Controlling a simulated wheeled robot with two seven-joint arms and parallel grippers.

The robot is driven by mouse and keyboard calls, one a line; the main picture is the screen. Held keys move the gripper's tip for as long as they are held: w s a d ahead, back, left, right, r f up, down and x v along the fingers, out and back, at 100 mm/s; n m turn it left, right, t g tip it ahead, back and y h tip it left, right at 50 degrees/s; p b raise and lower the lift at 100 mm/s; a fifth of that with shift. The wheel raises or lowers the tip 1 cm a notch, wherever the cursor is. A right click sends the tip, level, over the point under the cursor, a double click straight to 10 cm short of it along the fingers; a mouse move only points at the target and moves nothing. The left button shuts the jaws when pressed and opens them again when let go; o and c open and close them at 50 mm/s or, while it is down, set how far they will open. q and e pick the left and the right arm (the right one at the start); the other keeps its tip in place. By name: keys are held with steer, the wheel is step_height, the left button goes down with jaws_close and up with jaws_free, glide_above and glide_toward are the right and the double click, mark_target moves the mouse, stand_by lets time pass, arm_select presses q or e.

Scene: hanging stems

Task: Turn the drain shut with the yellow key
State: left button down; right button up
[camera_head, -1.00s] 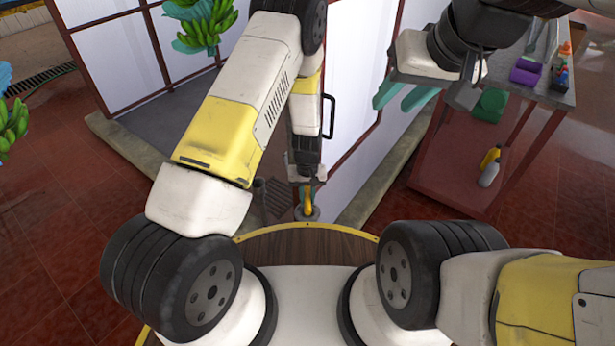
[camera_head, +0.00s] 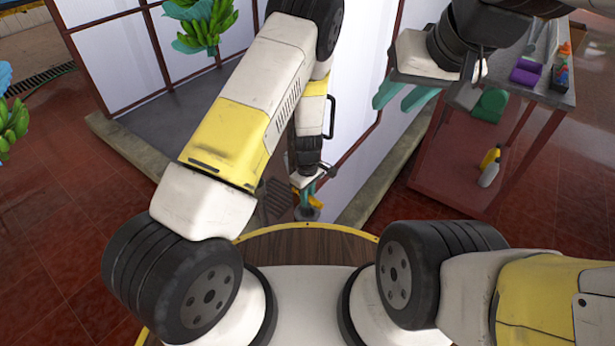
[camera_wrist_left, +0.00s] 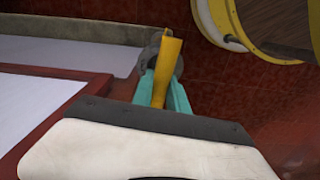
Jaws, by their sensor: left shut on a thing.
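My left gripper (camera_head: 306,196) points down beside the white panel, with its teal fingers shut on the yellow key (camera_head: 316,201). In the left wrist view the key (camera_wrist_left: 166,68) stands out as a flat yellow bar between the teal fingers (camera_wrist_left: 160,92). Under it is the grey round drain fitting (camera_head: 307,214), also partly seen in the left wrist view (camera_wrist_left: 148,56); the key and fingers cover most of it, and I cannot tell how the key sits in it. My right gripper (camera_head: 404,97) is raised at the upper right, its teal fingers apart and empty.
A low kerb (camera_head: 372,195) and white panels (camera_head: 352,80) border the left gripper's spot. A dark grate (camera_head: 277,197) lies just left of the drain. Banana bunches hang upper left.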

arm_select(q)
steer(key=n, duration=0.4)
steer(key=shift+n, duration=0.3)
steer(key=c, duration=0.8)
jaws_free()
steer(key=shift+c, duration=0.2)
steer(key=shift+r, duration=0.15)
steer(key=shift+r, duration=4.1)
